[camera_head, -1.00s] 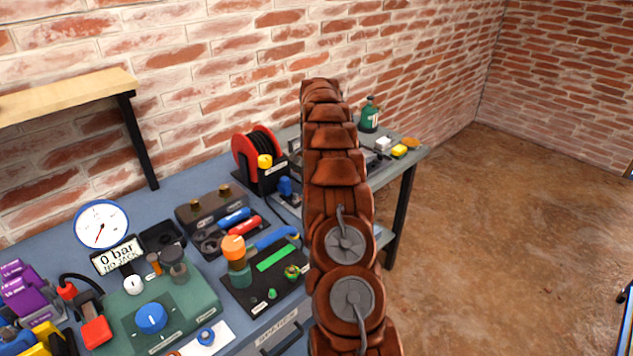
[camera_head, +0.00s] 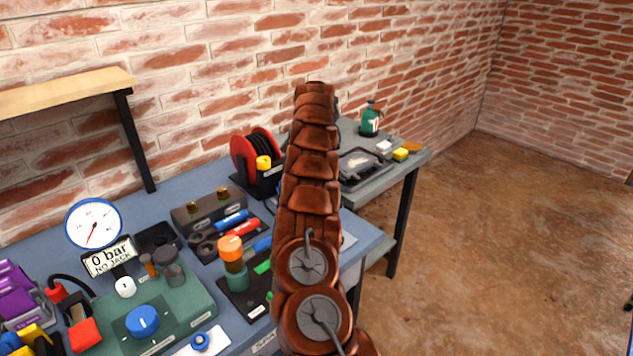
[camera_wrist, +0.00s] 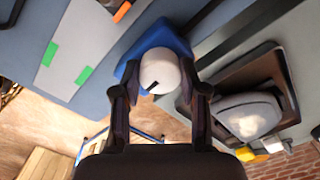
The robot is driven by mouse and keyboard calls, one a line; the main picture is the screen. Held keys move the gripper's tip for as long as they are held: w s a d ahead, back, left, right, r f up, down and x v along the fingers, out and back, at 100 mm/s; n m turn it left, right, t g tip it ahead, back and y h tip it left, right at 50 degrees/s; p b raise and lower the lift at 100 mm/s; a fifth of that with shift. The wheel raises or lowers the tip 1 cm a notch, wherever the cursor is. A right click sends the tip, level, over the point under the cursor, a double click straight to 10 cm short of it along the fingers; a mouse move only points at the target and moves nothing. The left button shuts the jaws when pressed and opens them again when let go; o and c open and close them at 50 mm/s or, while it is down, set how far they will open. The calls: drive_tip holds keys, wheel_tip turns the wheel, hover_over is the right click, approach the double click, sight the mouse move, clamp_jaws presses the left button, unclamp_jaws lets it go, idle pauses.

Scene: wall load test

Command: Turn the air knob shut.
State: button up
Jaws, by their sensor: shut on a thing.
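In the wrist view a round white knob (camera_wrist: 160,70) with a black mark sits on a blue base (camera_wrist: 182,45); I take it for the air knob. My gripper (camera_wrist: 160,92) has one finger on each side of it and is shut on it. The black mark is at the lower left of the knob's face in this view. In the head view my own brown arm hides the gripper and this knob.
A dark tray (camera_head: 362,166) lies on the bench to the right of my arm. A red reel (camera_head: 243,160), a gauge (camera_head: 93,223) reading near zero, a "0 bar, NO JACK" sign (camera_head: 108,258) and a green box with a blue knob (camera_head: 142,320) stand to the left.

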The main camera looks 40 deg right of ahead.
drive_tip(key=shift+m, duration=0.4)
drive_tip(key=o, duration=1.1)
drive_tip(key=shift+o, duration=0.2)
drive_tip(key=shift+s+n, duration=0.1)
drive_tip(key=shift+n, duration=0.2)
